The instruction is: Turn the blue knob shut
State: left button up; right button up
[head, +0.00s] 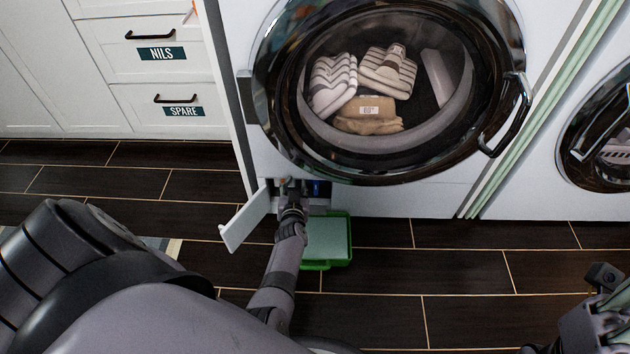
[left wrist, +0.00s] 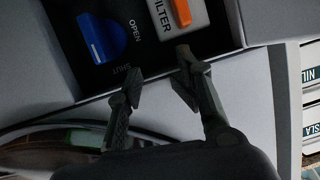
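The blue knob (left wrist: 103,38) sits in the dark recess behind the open hatch, near the printed words OPEN and SHUT. I cannot tell clearly which word it points to. In the head view only a bit of blue (head: 318,188) shows beside my left gripper (head: 291,194). In the left wrist view the left gripper (left wrist: 158,90) has its fingers apart with nothing between them. It is just outside the recess, below and right of the knob, apart from it. My right gripper (head: 602,312) is at the lower right, partly cut off, far from the knob.
The hatch flap (head: 246,220) hangs open to the left. An orange filter part (left wrist: 182,12) is beside the knob. A green tray (head: 342,262) lies on the floor below the recess. The washer door (head: 390,170) above is closed on folded laundry. White drawers (head: 160,54) stand left.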

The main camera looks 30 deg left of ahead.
pick_arm(q)
jog(key=h, duration=0.1)
send_near(316, 189)
jog(key=shift+w+f, duration=0.35)
jog(key=shift+w, duration=0.15)
jog(key=shift+x, duration=3.6)
jog(key=shift+w+a+f, duration=0.1)
jog(key=shift+w+a, duration=0.15)
jog(key=shift+a, duration=0.2)
